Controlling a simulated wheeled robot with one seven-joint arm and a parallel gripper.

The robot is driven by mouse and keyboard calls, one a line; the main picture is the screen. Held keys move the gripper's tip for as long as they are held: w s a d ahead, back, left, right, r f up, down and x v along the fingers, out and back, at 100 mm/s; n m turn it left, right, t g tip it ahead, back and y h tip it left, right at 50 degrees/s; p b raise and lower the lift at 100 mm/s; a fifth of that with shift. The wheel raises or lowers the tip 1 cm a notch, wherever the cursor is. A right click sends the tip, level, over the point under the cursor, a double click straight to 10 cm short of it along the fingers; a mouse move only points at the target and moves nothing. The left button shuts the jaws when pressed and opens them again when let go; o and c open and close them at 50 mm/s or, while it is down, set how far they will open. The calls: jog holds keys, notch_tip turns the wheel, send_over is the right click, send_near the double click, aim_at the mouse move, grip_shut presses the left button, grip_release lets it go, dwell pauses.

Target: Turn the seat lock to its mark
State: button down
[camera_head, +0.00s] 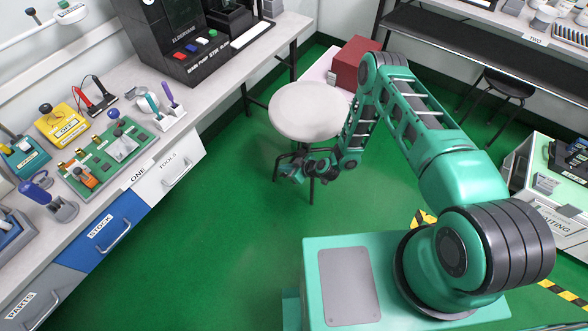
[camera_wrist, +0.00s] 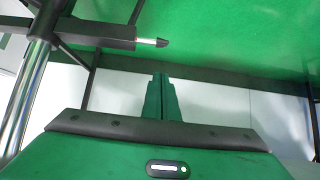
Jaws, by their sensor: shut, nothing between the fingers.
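A stool with a round pale seat (camera_head: 308,110) stands on the green floor, beside the left bench. My gripper (camera_head: 292,170) is low in front of the stool, below the level of its seat. In the wrist view, my gripper (camera_wrist: 160,82) has its green fingers together, with nothing between them. Ahead of the fingertips and apart from them, a dark lever with a silver, black-tipped end (camera_wrist: 150,42) runs out from a chrome column (camera_wrist: 28,90) at left. It looks like the seat lock. I cannot make out its mark.
The left bench (camera_head: 225,82) carries testers and a green circuit board (camera_head: 110,152). A red box (camera_head: 355,62) is behind the stool. A dark stool (camera_head: 500,88) stands at the back right. Green floor is clear at front left.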

jog(key=f, duration=0.2)
jog(key=d+f, duration=0.1)
jog(key=f, duration=0.1)
jog(key=shift+s+d, duration=0.1)
jog(key=shift+s, duration=0.3)
